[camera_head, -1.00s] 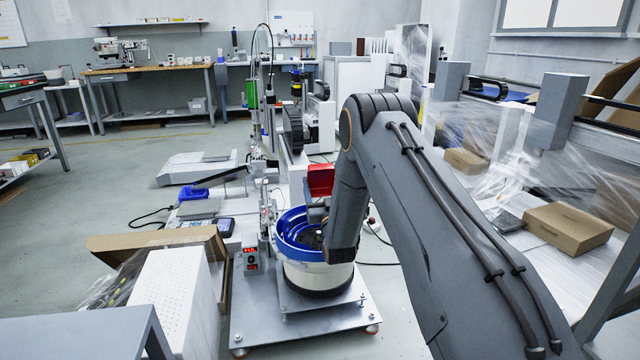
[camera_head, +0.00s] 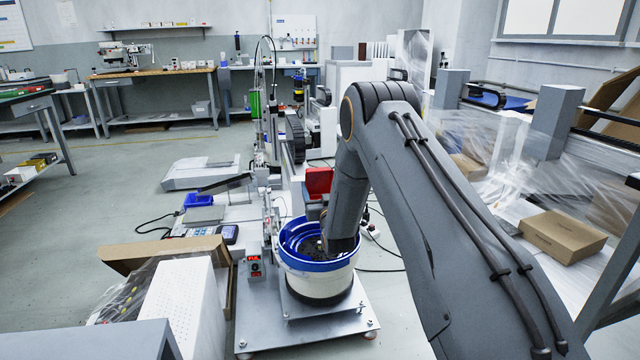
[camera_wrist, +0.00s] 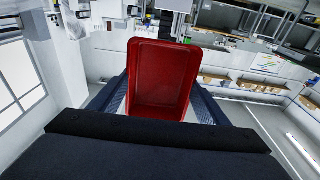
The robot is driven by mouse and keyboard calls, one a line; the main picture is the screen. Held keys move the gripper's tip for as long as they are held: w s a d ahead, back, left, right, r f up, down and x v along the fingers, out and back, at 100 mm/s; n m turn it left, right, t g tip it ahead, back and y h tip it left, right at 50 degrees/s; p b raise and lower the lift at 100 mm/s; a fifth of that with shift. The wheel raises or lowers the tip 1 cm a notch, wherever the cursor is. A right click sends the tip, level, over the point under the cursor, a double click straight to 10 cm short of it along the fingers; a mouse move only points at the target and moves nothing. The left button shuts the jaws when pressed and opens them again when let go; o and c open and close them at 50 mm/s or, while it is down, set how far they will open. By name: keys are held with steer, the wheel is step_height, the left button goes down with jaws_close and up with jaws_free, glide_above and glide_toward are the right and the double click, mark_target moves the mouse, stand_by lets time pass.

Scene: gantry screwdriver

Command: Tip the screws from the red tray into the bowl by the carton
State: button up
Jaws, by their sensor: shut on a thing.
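The red tray (camera_head: 318,182) is beside my wrist, above the back rim of the bowl (camera_head: 318,285), which is blue inside and white outside. In the wrist view the tray (camera_wrist: 160,85) is between the two fingers of my gripper (camera_wrist: 158,100), which is shut on it. The tray is strongly tilted and its inside looks bare red, with no screws visible. Dark, grainy bits lie on the bowl's floor, too small to tell apart. My wrist hides part of the bowl. The open carton (camera_head: 165,250) stands to the left of the bowl.
A control box with a red display (camera_head: 255,266) stands beside the bowl on a metal base plate (camera_head: 290,335). A white perforated box (camera_head: 183,300) is in front of the carton. A gantry machine (camera_head: 297,135) rises behind. A brown box (camera_head: 563,236) sits on the right bench.

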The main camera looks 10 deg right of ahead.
steer(key=shift+r+g+p, duration=0.6)
steer(key=shift+g+p, duration=0.7)
steer(key=shift+p, duration=1.1)
steer(key=shift+f+g, duration=0.15)
steer(key=shift+g, duration=0.25)
steer(key=shift+r+g+p, duration=0.4)
steer(key=shift+g+p, duration=0.1)
steer(key=shift+p, duration=0.5)
steer(key=shift+r+g+p, duration=0.2)
steer(key=shift+g+p, duration=0.55)
steer(key=shift+g, duration=0.05)
steer(key=g, duration=0.1)
steer(key=g+p, duration=0.1)
steer(key=g, duration=0.1)
steer(key=shift+w+r+p, duration=0.1)
steer(key=shift+r+p, duration=0.15)
steer(key=shift+p, duration=0.05)
steer(key=shift+r+g, duration=0.1)
steer(key=shift+g, duration=1.1)
